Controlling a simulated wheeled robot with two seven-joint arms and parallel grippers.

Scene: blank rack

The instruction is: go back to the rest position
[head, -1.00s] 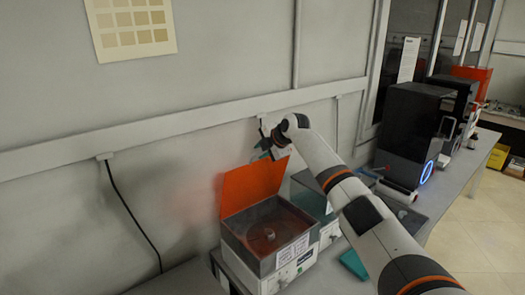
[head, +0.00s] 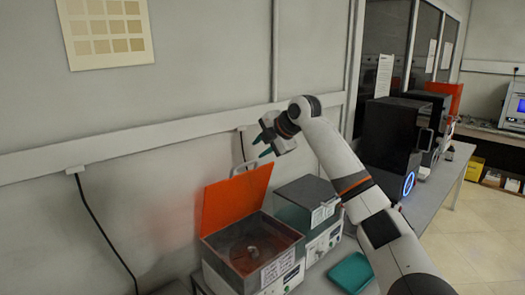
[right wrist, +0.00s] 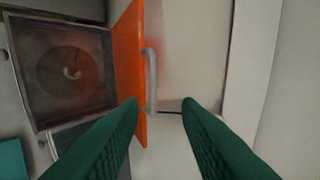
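My right gripper (head: 263,145) is raised above the bench, just above and right of the open orange lid of a box-shaped device. In the right wrist view its two green fingers (right wrist: 160,103) are apart with nothing between them. The lid's grey handle (right wrist: 150,80) lies beyond the fingertips, and I cannot tell from this view how far. My left gripper is in no view.
Black machines (head: 392,135) stand further right on the bench. The wall (head: 180,90) is close behind.

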